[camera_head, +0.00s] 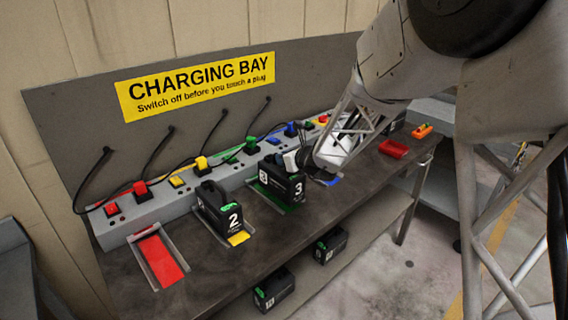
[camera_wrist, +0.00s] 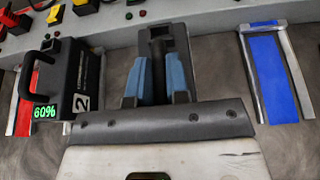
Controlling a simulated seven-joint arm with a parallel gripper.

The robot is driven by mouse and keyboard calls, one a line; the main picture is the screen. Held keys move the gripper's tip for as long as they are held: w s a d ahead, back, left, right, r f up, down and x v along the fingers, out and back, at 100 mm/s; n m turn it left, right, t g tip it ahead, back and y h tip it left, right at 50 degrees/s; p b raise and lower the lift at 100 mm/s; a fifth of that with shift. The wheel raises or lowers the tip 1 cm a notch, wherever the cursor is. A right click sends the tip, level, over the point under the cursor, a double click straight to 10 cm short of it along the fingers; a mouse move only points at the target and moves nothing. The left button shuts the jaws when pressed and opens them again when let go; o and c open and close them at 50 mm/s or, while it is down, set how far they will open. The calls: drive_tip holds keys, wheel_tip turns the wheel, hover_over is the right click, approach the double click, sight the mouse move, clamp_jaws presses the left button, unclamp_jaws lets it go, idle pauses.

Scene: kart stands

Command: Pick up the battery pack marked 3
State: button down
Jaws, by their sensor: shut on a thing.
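The battery pack marked 3 (camera_head: 285,183) is black with white digits, and stands about upright at the green bay (camera_head: 262,192) in the head view. I cannot tell whether it touches the bay floor. My gripper (camera_head: 291,160) is at the top of this pack, coming from the right. In the wrist view, the blue-padded fingers of my gripper (camera_wrist: 159,85) are shut on the pack's dark handle (camera_wrist: 158,62). The gripper hides most of the pack's body there.
Battery pack 2 (camera_head: 219,212) stands in the yellow bay to the left; its display reads 60% in the wrist view (camera_wrist: 75,80). The red bay (camera_head: 160,260) and blue bay (camera_wrist: 273,80) look empty. Switches and cables line the back. A red tray (camera_head: 394,148) lies right; packs sit on the lower shelf.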

drive_tip(key=shift+r, duration=0.65)
drive_tip(key=s+d+r, duration=0.1)
drive_tip(key=s+d, duration=0.3)
drive_tip(key=s, duration=1.1)
drive_tip(key=shift+d, duration=0.2)
drive_tip(key=shift+s+r, duration=0.1)
drive_tip(key=shift+s, duration=0.05)
